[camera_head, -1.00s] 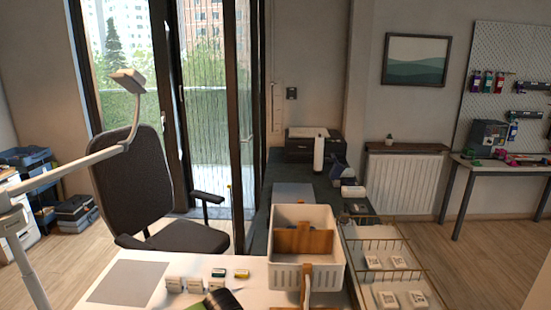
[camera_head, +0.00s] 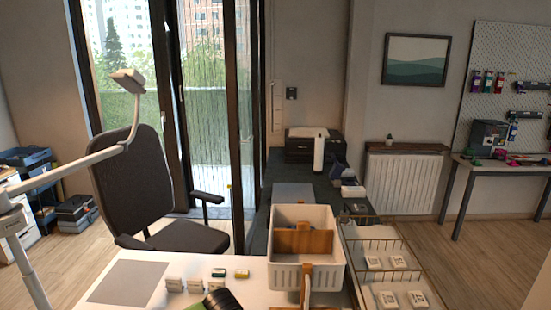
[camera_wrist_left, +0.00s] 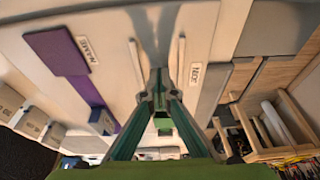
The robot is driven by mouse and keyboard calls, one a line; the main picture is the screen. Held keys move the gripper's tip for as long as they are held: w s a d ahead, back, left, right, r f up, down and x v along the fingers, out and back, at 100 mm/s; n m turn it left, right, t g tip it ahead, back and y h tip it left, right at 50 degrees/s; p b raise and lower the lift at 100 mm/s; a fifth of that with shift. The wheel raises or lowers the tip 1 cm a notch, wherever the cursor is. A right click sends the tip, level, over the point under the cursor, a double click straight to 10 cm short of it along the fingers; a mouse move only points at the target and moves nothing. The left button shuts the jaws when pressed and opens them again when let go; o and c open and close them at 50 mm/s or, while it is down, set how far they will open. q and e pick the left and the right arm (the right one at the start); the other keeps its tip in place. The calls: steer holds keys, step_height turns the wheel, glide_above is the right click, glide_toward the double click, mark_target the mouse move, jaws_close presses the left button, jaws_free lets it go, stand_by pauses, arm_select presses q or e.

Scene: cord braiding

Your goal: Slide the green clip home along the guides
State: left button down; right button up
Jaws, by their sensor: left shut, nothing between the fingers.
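In the left wrist view my left gripper (camera_wrist_left: 159,82) has its dark green fingers together at the tips, with nothing held. Two thin pale rails (camera_wrist_left: 136,66) stand on either side of the fingertips on a white surface. A small bright green piece (camera_wrist_left: 163,123) shows in the gap behind the fingertips; I cannot tell whether it is the clip or part of the gripper. In the head view only the green and black top of my left gripper shows at the bottom edge. My right gripper is not in view.
A white crate (camera_head: 287,275) with wooden dividers stands to the right, beside a wire basket (camera_head: 380,241). A purple slab (camera_wrist_left: 57,50) lies left of the fingers.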

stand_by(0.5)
arm_select(q)
steer(key=shift+w+a, duration=0.1)
steer(key=shift+a, duration=2.65)
steer(key=shift+a, duration=0.45)
steer(key=shift+a, duration=0.2)
steer(key=shift+r, duration=0.1)
steer(key=shift+d+r+p, duration=0.4)
steer(key=shift+d+r, duration=0.1)
steer(key=shift+r, duration=0.3)
steer(key=shift+d+r+p, duration=0.4)
steer(key=shift+d+r, duration=0.15)
steer(key=shift+r, duration=0.3)
steer(key=shift+d+r+p, duration=0.4)
steer(key=shift+d+r, duration=0.1)
steer(key=shift+r, duration=0.3)
steer(key=shift+f, duration=0.15)
